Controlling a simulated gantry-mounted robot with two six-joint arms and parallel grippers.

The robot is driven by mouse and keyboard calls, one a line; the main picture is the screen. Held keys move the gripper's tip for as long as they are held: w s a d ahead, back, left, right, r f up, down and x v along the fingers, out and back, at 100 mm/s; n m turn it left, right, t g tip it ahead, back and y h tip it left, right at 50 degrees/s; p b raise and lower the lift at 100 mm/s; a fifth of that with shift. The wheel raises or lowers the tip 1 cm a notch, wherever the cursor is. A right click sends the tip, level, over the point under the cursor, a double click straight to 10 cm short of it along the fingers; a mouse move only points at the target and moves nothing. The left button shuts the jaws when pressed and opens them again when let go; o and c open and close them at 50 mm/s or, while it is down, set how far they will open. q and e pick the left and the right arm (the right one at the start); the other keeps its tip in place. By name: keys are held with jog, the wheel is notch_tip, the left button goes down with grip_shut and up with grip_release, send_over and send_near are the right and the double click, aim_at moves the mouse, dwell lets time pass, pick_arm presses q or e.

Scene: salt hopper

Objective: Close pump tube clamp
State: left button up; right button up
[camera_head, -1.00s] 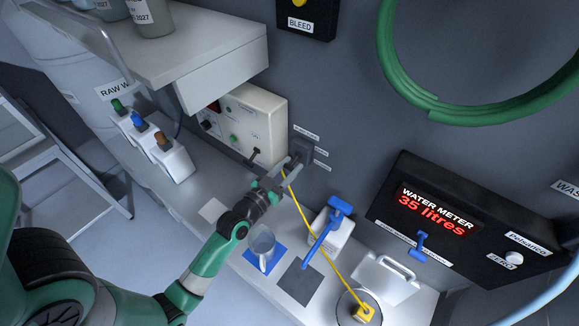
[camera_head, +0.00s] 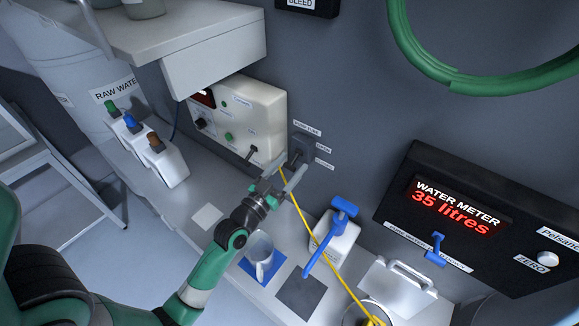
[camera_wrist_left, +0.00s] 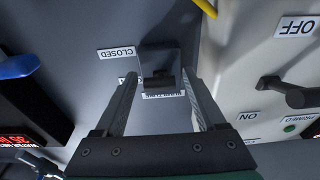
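The pump tube clamp (camera_head: 304,149) is a dark grey block on the wall, with small labels around it. In the left wrist view the clamp (camera_wrist_left: 160,62) has a dark lever part in front and a "CLOSED" label beside it. My left gripper (camera_head: 285,170) is just in front of the clamp. In the left wrist view its two fingers (camera_wrist_left: 159,78) are apart, one on each side of the lever, with nothing visibly pinched. The yellow tube (camera_head: 311,233) runs from near the clamp down across the bench. My right gripper is not in view.
A cream control box (camera_head: 243,117) with a dark lever is close left of the clamp. The water meter (camera_head: 455,212) reads 35 litres.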

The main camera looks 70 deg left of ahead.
pick_arm(q)
jog(key=b+v, duration=0.4)
jog(key=v, duration=0.7)
jog(key=shift+s, duration=0.3)
jog(key=shift+d, duration=0.15)
